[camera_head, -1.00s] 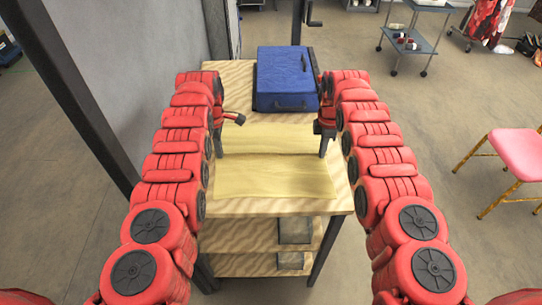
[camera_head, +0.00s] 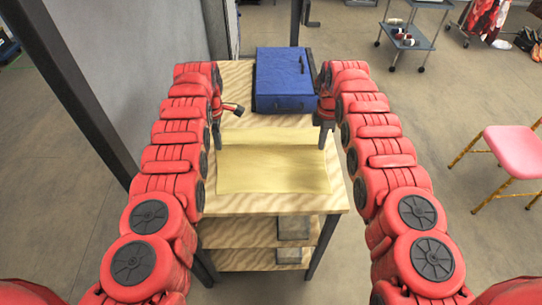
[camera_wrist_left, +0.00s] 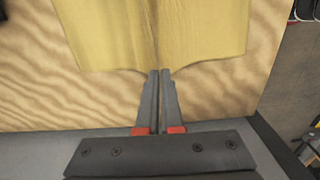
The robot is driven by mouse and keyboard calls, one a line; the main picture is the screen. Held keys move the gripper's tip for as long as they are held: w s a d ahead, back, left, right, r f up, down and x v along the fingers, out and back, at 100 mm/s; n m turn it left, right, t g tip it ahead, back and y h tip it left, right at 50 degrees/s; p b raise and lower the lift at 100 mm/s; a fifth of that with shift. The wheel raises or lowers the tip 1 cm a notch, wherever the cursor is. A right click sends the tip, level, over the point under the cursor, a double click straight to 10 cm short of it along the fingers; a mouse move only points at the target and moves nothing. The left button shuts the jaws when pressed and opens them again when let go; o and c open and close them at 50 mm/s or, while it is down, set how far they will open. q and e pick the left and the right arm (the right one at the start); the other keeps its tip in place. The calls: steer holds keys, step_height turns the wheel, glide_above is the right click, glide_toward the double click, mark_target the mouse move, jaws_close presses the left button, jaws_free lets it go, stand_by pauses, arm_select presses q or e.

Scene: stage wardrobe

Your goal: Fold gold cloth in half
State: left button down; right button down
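The gold cloth (camera_head: 272,172) lies on the wooden table top, with a crosswise line between a narrow far band and a wider near part. My left gripper (camera_head: 217,143) is at the far left corner of the cloth. In the left wrist view its fingers (camera_wrist_left: 157,75) are shut together on the cloth's edge, and the gold cloth (camera_wrist_left: 205,30) puckers toward the fingertips with a ridge running away from them. My right gripper (camera_head: 326,140) is at the far right corner and seems to pinch the cloth there. Its fingertips are small and partly hidden.
A blue case (camera_head: 284,78) stands on the table behind the cloth. Bare wooden table top (camera_head: 270,203) shows in front of the cloth. A grey wall (camera_head: 140,50) is at the left, and a pink stool (camera_head: 515,150) stands on the floor at the right.

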step_height(320, 180, up, 16)
steer(key=p, duration=1.5)
steer(key=shift+w+d, duration=0.15)
steer(key=shift+w, duration=0.1)
